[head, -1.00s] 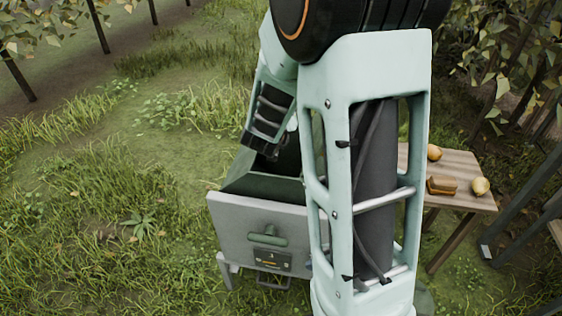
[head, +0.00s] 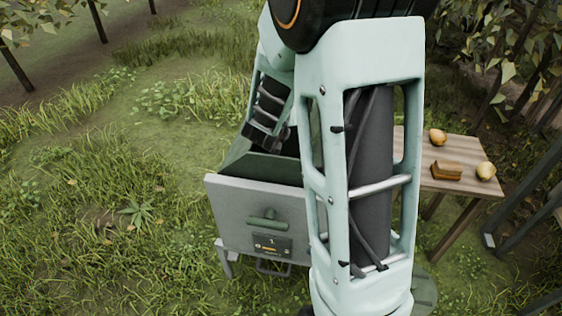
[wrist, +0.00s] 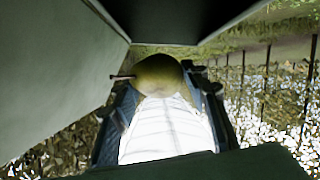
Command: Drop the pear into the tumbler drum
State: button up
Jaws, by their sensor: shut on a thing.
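The pear (wrist: 158,75) is yellow-green with a brown stem pointing left in the wrist view. My gripper (wrist: 160,88) is shut on it, with dark fingers at both sides. In the head view my gripper (head: 265,138) points down at the open top of the grey-green drum (head: 228,195); its tips and the pear are hidden there. In the wrist view a smooth green-grey drum wall (wrist: 50,60) fills the left, with a dark area at the top. I cannot tell how deep the pear sits within the drum.
Open grass lies at left.

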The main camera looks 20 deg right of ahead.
jog(key=o, duration=1.3)
jog(key=v, duration=1.2)
